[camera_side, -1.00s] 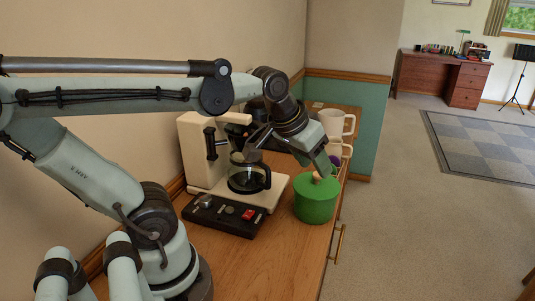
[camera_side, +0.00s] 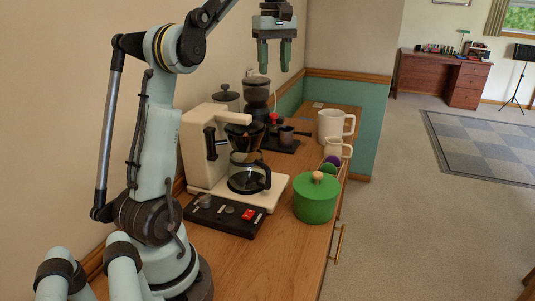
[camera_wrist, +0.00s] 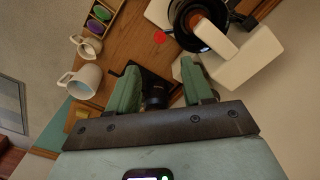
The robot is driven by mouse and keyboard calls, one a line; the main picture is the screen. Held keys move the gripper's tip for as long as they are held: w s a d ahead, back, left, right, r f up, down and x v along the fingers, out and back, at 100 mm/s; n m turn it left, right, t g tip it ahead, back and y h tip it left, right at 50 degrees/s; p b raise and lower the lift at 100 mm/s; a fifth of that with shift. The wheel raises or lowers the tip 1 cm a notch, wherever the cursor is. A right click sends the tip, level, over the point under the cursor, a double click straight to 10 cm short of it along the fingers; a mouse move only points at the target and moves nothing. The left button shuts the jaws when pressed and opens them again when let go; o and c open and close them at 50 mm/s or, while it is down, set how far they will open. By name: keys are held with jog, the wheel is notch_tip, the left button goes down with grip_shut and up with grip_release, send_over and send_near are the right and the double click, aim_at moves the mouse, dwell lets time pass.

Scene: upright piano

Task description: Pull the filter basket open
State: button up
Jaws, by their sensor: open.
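The cream coffee maker (camera_side: 197,150) stands on the wooden counter against the wall. Its black filter basket (camera_side: 244,137) sits under the cream top arm, above the glass carafe (camera_side: 247,176). In the wrist view, the coffee maker (camera_wrist: 262,60) is at the upper right, with a round black rim, apparently the basket (camera_wrist: 177,20), partly under the cream arm. My gripper (camera_side: 274,62) is open and empty, pointing down, high above the counter and apart from the coffee maker. Its two fingers also show in the wrist view (camera_wrist: 160,80), with a dark object on the counter below between them.
A green lidded pot (camera_side: 315,201) stands at the counter's front edge. A black control panel (camera_side: 225,214) lies before the coffee maker. The space around my gripper is clear.

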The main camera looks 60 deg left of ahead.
aim_at(274, 114)
jog(key=shift+f, duration=6)
grip_shut()
